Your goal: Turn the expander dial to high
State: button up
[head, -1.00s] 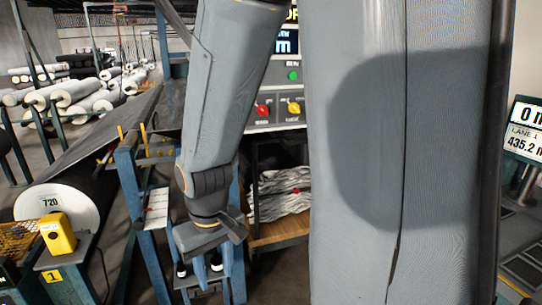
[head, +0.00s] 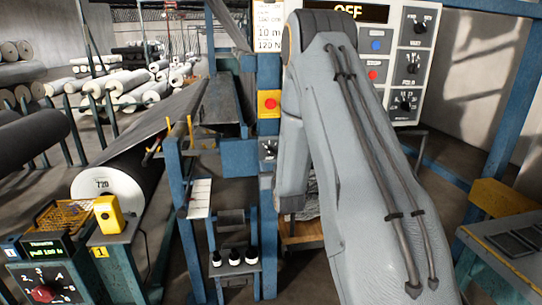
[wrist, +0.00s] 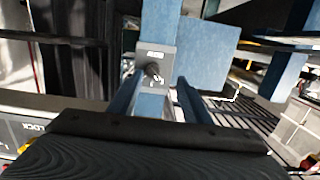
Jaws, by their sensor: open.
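A small grey plate with a dark dial (wrist: 153,72) is fixed on a blue post in the wrist view. Its printed label is too small to read. What looks like the same dial (head: 268,150) shows in the head view on the blue post, below a red button on a yellow plate. My gripper (wrist: 160,88) is open and empty, its two fingers pointing toward the dial. The dial appears between the fingertips, apparently ahead of them; I cannot tell the gap. In the head view my arm hides the gripper. The dial's exact setting is unclear.
A control panel (head: 411,62) with several knobs stands behind my arm, partly hidden. A dial box (head: 45,285) and a yellow device (head: 109,214) stand at left, near a large roll (head: 104,190). Blue frame posts surround the dial. A yellow-and-blue bench (head: 505,200) is at right.

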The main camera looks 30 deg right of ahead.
aim_at(271, 154)
jog(key=shift+t+h, duration=0.3)
jog(key=shift+t, duration=0.2)
jog(key=x, duration=0.2)
jog(key=p+x, duration=0.1)
jog(key=x, duration=0.2)
jog(key=d+p+x, duration=0.1)
jog(key=x, duration=0.2)
jog(key=shift+d+r, duration=0.1)
jog(key=shift+r, duration=0.1)
jog(key=c, duration=1)
jog(key=shift+c, duration=0.2)
